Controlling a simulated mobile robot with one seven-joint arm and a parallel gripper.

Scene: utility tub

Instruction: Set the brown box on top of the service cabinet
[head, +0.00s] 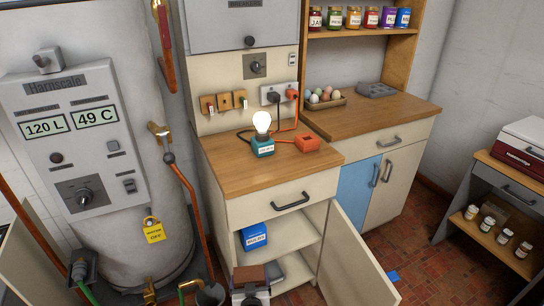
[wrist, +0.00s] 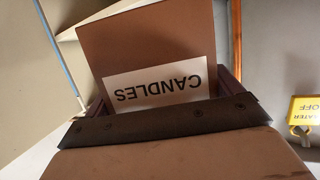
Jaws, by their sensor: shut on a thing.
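The brown box (head: 249,274) is held at the bottom middle of the head view. It fills much of the wrist view (wrist: 155,45), where its white label reads CANDLES upside down. My gripper (head: 250,290) is shut on the box; a dark gripper part (wrist: 165,125) crosses in front of it in the wrist view. The service cabinet (head: 280,207) has a wooden top, a drawer and an open lower door. A lit bulb on a teal base (head: 263,147) and an orange block (head: 307,143) stand on its top. The box is in front of the cabinet, low in view.
The cabinet door (head: 355,262) swings out to the right. A blue box (head: 254,236) stands on an inner shelf. The top's front left is bare. A water heater (head: 90,150) with pipes stands left. Cords run behind the bulb.

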